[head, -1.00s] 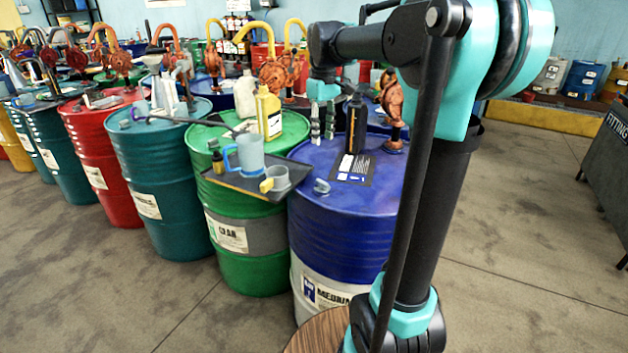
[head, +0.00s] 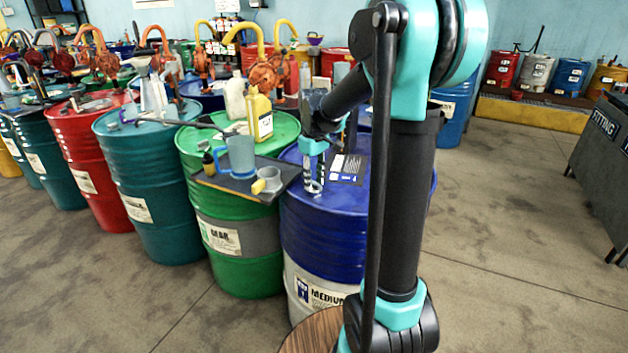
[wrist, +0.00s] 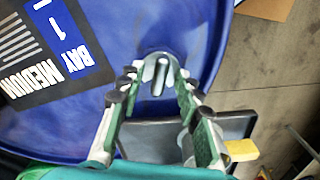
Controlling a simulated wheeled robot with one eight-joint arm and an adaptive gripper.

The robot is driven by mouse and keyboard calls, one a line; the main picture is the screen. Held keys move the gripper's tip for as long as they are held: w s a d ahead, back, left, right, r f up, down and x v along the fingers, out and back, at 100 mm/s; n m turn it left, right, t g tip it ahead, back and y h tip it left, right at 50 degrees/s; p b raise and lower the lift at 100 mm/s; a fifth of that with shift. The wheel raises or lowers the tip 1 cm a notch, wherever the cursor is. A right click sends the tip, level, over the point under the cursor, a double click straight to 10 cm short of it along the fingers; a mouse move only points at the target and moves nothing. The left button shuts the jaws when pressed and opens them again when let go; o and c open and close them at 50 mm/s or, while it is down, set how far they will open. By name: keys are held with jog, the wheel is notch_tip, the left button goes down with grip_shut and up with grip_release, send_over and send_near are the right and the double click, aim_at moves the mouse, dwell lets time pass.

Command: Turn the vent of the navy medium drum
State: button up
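The navy medium drum (head: 330,243) stands at the centre of the head view, with a white lower band. Its blue top (wrist: 60,125) fills much of the wrist view. The vent (wrist: 159,74), a small grey fitting with a raised tab, sits near the drum's rim. My gripper (head: 313,187) points down over the front part of the drum top. In the wrist view my gripper (wrist: 153,78) has its two green-sided fingers apart, with the vent between and just beyond the tips. I cannot tell whether the fingers touch it. In the head view the fingers largely hide the vent.
A dark tray (head: 228,184) on the green drum (head: 240,262) holds a blue jug (head: 241,157) and a grey cup (head: 267,181) close left of my gripper. A dark placard (wrist: 45,50) lies on the navy top. Open floor is at right.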

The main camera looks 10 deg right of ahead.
grip_shut()
jog(key=shift+m, duration=0.3)
dwell(0.3)
jog(key=m, duration=1.3)
jog(key=shift+m, duration=2.1)
